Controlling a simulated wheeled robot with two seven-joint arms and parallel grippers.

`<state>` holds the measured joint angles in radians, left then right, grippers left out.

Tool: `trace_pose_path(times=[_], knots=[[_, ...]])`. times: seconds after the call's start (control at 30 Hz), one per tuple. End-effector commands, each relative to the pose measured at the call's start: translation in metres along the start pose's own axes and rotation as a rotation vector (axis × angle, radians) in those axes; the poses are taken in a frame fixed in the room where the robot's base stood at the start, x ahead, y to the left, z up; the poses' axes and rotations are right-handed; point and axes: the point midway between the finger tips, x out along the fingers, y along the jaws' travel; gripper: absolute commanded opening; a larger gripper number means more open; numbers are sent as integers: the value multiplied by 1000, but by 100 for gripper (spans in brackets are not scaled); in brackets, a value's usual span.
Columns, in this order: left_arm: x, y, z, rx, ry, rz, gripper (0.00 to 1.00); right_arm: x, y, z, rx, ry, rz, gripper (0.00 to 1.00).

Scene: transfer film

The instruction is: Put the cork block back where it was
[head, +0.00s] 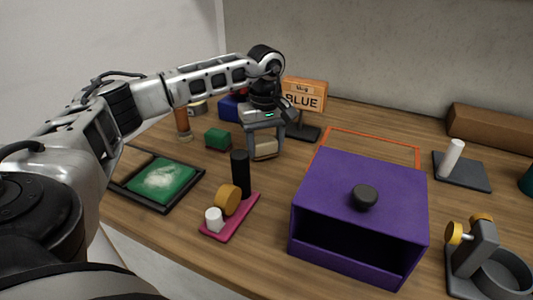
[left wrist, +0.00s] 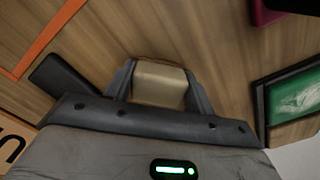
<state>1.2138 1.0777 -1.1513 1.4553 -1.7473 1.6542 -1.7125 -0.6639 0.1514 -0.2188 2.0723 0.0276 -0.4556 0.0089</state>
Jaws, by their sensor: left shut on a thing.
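The cork block (head: 266,147) is a small beige block. My left gripper (head: 265,157) is shut on it, near the middle of the table behind the magenta base. In the left wrist view the cork block (left wrist: 160,83) sits between the two grey fingers, with wood table around it. I cannot tell whether its underside touches the table. My right gripper is in neither view.
A purple open-fronted box (head: 360,205) with a black knob stands front right, an orange outline (head: 375,138) behind it.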

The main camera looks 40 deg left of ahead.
Motion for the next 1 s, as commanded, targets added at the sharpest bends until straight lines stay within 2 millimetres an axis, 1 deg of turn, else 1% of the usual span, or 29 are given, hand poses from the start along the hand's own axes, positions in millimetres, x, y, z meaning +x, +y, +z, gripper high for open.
trace_pose_path(times=[0.03, 0.17, 0.4, 0.43, 0.5, 0.8, 0.9, 1.0], knots=[[8, 1, 0, 0, 1, 3, 33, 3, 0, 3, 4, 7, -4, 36], [4, 1, 0, 1, 1, 3, 33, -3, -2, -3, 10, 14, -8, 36], [8, 1, 0, 1, 0, 3, 33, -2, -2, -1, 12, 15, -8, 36], [8, 1, 0, 1, 1, 3, 60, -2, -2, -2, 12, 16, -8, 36], [8, 1, 0, 1, 1, 2, 76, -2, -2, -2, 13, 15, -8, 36], [5, 1, 0, 1, 1, 3, 76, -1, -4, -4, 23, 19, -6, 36], [-2, 2, 0, 1, 1, 6, 76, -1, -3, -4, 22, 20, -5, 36], [-18, 2, 0, 1, 2, 8, 76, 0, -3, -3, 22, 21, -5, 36]])
